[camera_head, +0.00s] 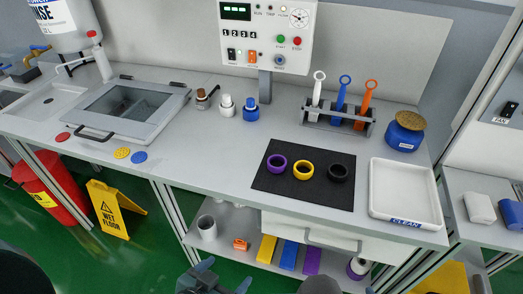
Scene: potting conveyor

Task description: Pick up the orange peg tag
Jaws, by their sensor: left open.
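The orange peg tag (366,102) stands upright in a dark grey rack (338,122) toward the back right of the bench. It has a ring at its top, and its lower end is partly hidden by the rack. A blue one (342,96) and a white one (317,92) with like rings stand to its left in the same rack. My left gripper (228,271) is at the bottom edge of the view, in front of the bench and far from the rack. It is open, with nothing seen between its fingers. My right gripper does not show.
A black mat (305,197) with purple, yellow and black rings lies in front of the rack. A white tray (376,210) and a blue jar (404,132) are to the right. A control box (268,38) stands behind. A lower shelf holds coloured blocks.

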